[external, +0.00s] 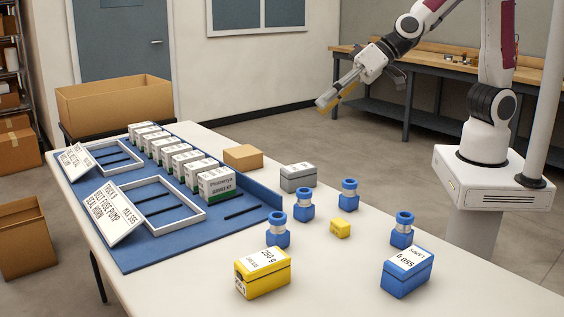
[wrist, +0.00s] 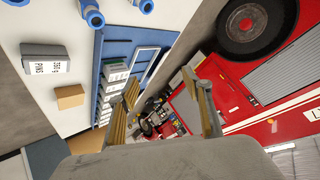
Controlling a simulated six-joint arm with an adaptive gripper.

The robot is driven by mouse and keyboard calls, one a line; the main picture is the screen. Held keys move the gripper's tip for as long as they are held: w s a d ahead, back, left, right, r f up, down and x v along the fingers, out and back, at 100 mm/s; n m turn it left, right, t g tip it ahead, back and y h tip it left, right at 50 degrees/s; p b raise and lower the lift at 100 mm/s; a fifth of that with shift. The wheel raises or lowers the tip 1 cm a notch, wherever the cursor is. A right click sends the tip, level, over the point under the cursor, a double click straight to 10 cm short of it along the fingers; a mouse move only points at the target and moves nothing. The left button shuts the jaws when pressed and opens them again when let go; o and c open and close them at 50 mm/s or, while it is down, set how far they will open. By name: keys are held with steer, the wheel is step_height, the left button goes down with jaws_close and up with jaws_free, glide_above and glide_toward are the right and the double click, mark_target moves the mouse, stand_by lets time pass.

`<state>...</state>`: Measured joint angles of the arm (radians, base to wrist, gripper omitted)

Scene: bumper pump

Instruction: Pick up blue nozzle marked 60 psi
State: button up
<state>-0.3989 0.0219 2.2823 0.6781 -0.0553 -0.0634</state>
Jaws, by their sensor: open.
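Blue nozzles (wrist: 92,14) also show cut off at the top of the wrist view. My gripper (external: 328,101) is raised beyond the table's back edge, apart from all nozzles. In the wrist view my gripper (wrist: 162,84) is open and empty.
A yellow box (external: 263,278), a blue box (external: 407,274), a small yellow block (external: 340,229) and a grey box (external: 298,181) stand near the nozzles. A blue mat (external: 145,256) holds white frames, signs and a row of white-green boxes. A red vehicle (wrist: 255,88) shows in the wrist view.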

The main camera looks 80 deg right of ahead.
steer(key=w+a+f+m+h, duration=0.1)
steer(key=w+a+f+m, duration=0.1)
steer(key=w+a+f, duration=0.3)
steer(key=m+t+h, duration=0.2)
steer(key=h, duration=0.8)
glide_toward(311, 197)
steer(key=w, duration=0.1)
steer(key=w+d, duration=0.1)
steer(key=w, duration=0.1)
steer(key=w+f, duration=0.1)
steer(key=shift+w+d+f, duration=0.15)
steer(key=shift+w+d, duration=0.05)
steer(key=shift+w, duration=0.2)
steer(key=shift+s+d+f+t+h, duration=0.3)
steer(key=shift+s+d+f+t, duration=0.1)
steer(key=shift+s, duration=0.25)
steer(key=shift+x, duration=1.3)
steer(key=shift+w, duration=0.1)
